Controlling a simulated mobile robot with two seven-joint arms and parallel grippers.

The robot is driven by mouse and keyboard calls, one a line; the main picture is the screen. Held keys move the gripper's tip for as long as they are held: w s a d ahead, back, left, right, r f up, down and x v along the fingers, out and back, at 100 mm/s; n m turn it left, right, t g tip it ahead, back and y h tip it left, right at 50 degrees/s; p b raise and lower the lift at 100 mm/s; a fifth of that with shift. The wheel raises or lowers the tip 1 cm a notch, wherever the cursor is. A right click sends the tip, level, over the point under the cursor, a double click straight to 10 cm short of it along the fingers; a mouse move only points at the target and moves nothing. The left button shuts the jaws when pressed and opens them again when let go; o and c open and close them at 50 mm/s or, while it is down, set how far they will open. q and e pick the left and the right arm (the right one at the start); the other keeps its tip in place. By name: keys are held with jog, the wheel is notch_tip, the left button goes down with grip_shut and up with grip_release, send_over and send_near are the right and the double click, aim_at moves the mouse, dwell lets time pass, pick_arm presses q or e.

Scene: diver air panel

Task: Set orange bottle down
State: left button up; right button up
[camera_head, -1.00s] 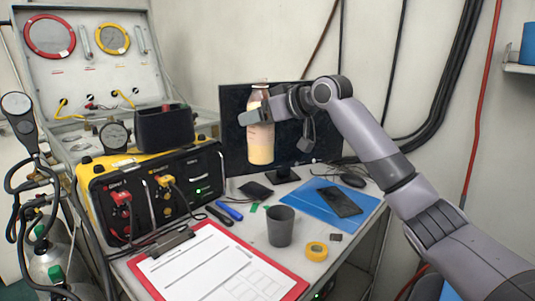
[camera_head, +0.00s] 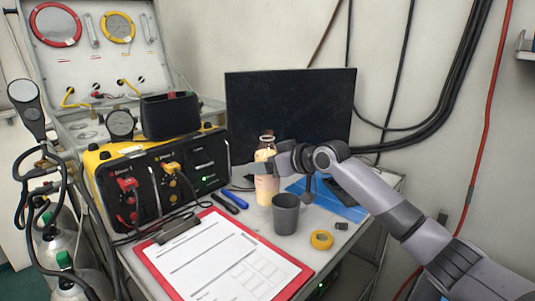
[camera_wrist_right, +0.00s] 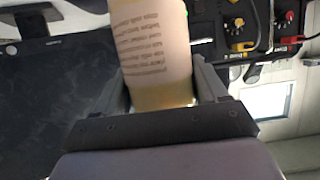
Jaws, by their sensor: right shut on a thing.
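The bottle (camera_head: 266,184) stands upright on or just above the desk, behind the grey cup; its base is partly hidden by the cup, so I cannot tell whether it touches. It is pale orange with a yellowish lower part and a clear neck. My right gripper (camera_head: 266,168) comes in from the right and is shut on the bottle's middle. In the right wrist view the bottle (camera_wrist_right: 152,50) fills the space between the two fingers (camera_wrist_right: 160,92), with printed text facing the camera. My left gripper is not in view.
The grey cup (camera_head: 286,214) is close in front of the bottle. A yellow tape roll (camera_head: 321,240), a red clipboard (camera_head: 300,274) and a blue pen (camera_head: 236,199) lie nearby. The yellow-black panel box (camera_head: 150,180) stands left, the monitor (camera_head: 290,110) behind.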

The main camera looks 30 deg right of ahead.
aim_at(267, 177)
jog(key=shift+f, duration=1.95)
jog(key=shift+f, duration=0.2)
jog(key=o, duration=1.5)
jog(key=shift+c, duration=0.2)
jog(key=shift+r, duration=0.1)
jog(key=v, duration=1.1)
jog(key=shift+b, duration=0.3)
jog(key=shift+s+d+r, duration=0.1)
jog(key=shift+s+r, duration=0.05)
jog(key=shift+s, duration=0.35)
